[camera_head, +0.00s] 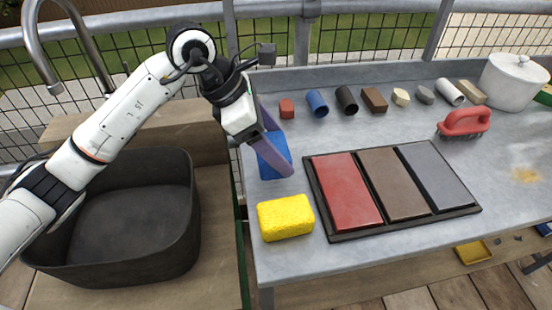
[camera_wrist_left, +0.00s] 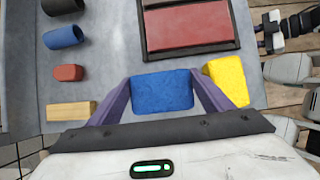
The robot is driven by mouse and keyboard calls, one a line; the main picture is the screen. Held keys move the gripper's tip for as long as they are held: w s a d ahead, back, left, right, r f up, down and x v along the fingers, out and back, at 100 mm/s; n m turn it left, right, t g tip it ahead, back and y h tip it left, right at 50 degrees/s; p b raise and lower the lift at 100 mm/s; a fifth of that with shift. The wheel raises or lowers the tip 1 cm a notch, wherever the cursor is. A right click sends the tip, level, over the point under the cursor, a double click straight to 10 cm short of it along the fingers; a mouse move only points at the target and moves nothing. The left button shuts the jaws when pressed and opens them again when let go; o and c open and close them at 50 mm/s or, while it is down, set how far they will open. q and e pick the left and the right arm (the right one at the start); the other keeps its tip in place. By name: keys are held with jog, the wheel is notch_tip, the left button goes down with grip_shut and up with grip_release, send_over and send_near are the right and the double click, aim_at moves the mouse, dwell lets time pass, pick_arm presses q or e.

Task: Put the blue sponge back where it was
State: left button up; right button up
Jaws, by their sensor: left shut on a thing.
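The blue sponge (camera_head: 268,163) is between the purple fingers of my left gripper (camera_head: 279,153), over the left part of the grey counter. In the left wrist view the blue sponge (camera_wrist_left: 162,91) spans the gap between both fingers of my left gripper (camera_wrist_left: 162,85), which is shut on it. I cannot tell whether its underside touches the counter. A yellow sponge (camera_head: 285,217) lies on the counter nearer the front edge, and it also shows right of the fingers in the left wrist view (camera_wrist_left: 227,80). Dark and grey parts at the upper right there seem to be my right arm; its jaws are unclear.
A black tray (camera_head: 332,238) with red, brown and grey tiles lies right of the sponges. Several small blocks and tubes (camera_head: 346,100) line the back. A red-handled brush (camera_head: 464,122) and white pot (camera_head: 512,82) stand right. A dark basin (camera_head: 190,215) is left of the counter.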

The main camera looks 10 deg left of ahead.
pick_arm(q)
notch_tip(320, 180, down, 4)
jog(key=shift+r, duration=0.1)
jog(key=shift+f, duration=0.25)
jog(key=o, duration=1.3)
jog(key=shift+r, duration=0.1)
